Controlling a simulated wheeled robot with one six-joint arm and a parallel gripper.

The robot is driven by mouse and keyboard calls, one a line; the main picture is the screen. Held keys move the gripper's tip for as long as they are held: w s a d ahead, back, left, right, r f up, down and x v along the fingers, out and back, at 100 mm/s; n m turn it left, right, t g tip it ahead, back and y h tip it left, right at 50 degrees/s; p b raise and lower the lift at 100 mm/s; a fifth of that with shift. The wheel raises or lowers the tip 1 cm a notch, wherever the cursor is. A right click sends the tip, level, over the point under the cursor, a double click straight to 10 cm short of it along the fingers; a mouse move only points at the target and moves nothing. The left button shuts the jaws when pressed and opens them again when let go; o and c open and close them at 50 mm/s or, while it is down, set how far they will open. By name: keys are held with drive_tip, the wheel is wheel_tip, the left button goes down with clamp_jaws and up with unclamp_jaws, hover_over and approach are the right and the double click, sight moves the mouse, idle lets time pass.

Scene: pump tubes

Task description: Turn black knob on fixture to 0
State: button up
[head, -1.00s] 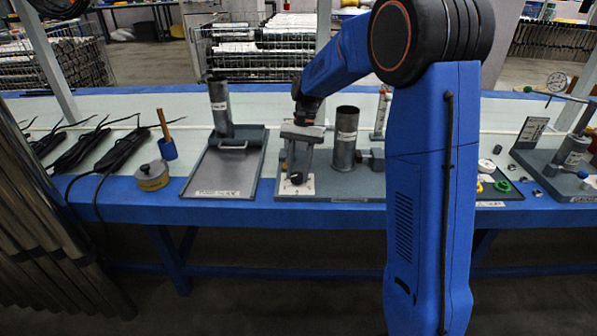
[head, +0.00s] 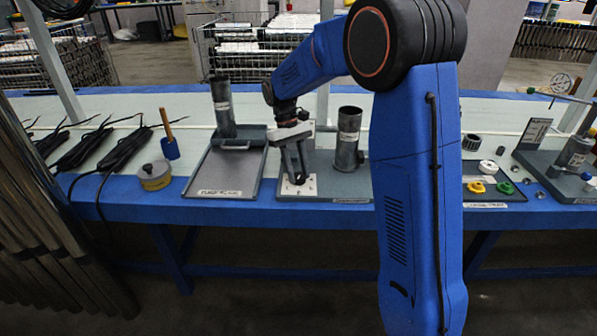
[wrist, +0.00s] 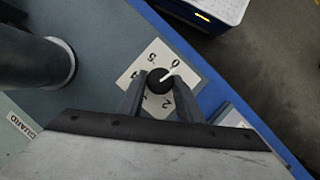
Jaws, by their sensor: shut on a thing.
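The black knob (wrist: 158,82) sits on a white dial plate (wrist: 130,80) with printed numbers, on the grey fixture base (wrist: 95,95). A white pointer line on the knob's top points up and right, at or very near the 0, in the wrist view. My gripper (wrist: 160,84) is shut on the knob, one finger on each side. In the head view my gripper (head: 298,178) reaches down onto the dial plate (head: 309,187) and mostly hides the knob.
A dark metal cylinder (head: 348,140) stands on the fixture just right of my gripper. A grey tray (head: 215,178) with another upright tube (head: 222,105) lies to the left. A tray of small caps (head: 505,188) lies to the right. The bench's blue front edge (head: 260,213) is close.

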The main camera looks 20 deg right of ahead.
drive_tip(key=shift+a+n+h, duration=0.1)
drive_tip(key=shift+n+h, duration=0.2)
drive_tip(key=shift+n, duration=0.6)
drive_tip(key=shift+t, duration=0.3)
drive_tip(key=o, duration=1)
drive_tip(key=shift+o, duration=0.2)
drive_tip(key=v, duration=1.7)
drive_tip(key=shift+w+a+r, duration=0.1)
drive_tip(key=shift+w, duration=0.05)
